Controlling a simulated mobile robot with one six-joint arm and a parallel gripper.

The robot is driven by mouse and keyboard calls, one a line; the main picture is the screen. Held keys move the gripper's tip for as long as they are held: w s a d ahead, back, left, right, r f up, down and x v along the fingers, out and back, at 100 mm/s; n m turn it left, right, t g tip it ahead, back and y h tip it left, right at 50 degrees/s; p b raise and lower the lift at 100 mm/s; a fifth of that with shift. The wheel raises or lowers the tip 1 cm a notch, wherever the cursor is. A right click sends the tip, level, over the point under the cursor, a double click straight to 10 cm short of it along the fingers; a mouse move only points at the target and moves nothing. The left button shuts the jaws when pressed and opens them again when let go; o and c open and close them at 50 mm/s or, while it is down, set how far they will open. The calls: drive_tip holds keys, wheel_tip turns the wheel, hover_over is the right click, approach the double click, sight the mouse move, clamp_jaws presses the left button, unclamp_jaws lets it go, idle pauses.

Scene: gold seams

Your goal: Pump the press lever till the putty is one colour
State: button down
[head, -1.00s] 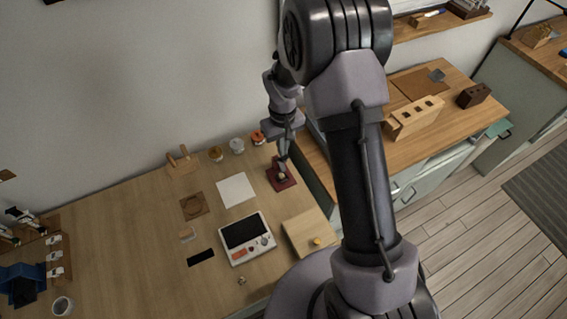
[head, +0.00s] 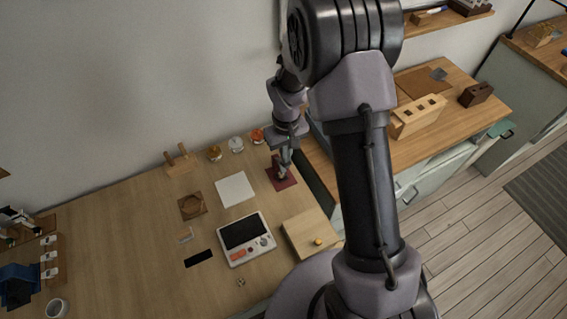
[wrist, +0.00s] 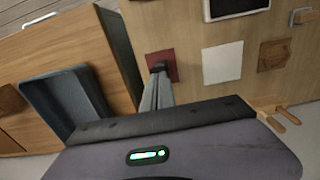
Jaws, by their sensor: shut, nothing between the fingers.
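A dark red square base (head: 284,184) lies near the right end of the pale wooden table, below my gripper (head: 281,172). It also shows in the wrist view (wrist: 171,57). My gripper's fingers (wrist: 158,72) are shut together and empty, their tips in front of the red base's edge. I cannot tell whether they touch anything there. My gripper covers part of the base. I cannot make out the press lever or the putty, nor its colour.
A white sheet (head: 236,189) and a brown square with a round mark (head: 192,206) lie to the left. Several small jars (head: 236,145) stand behind. A white device with a dark screen (head: 246,239) and a wooden box (head: 311,235) are in front. A wooden counter (head: 450,111) is at right.

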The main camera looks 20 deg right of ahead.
drive_tip(key=shift+s+d+f+b, duration=0.1)
drive_tip(key=shift+s+f+b, duration=0.55)
drive_tip(key=shift+f+b, duration=0.15)
drive_tip(key=shift+s+d+f+b, duration=0.1)
drive_tip(key=shift+s+f+b, duration=0.25)
drive_tip(key=shift+f+b, duration=0.55)
drive_tip(key=shift+s+d+f+b, duration=0.1)
drive_tip(key=shift+s+f+b, duration=0.25)
drive_tip(key=shift+f+b, duration=0.45)
drive_tip(key=shift+f+b, duration=0.75)
drive_tip(key=shift+f, duration=0.25)
drive_tip(key=shift+r+p, duration=0.5)
drive_tip(key=shift+r, duration=0.2)
drive_tip(key=shift+f+b, duration=0.75)
drive_tip(key=shift+f, duration=0.05)
idle(0.7)
drive_tip(key=shift+r+p, duration=0.6)
drive_tip(key=shift+r, duration=0.2)
drive_tip(key=shift+f+b, duration=0.65)
drive_tip(key=shift+f, duration=0.05)
idle(0.6)
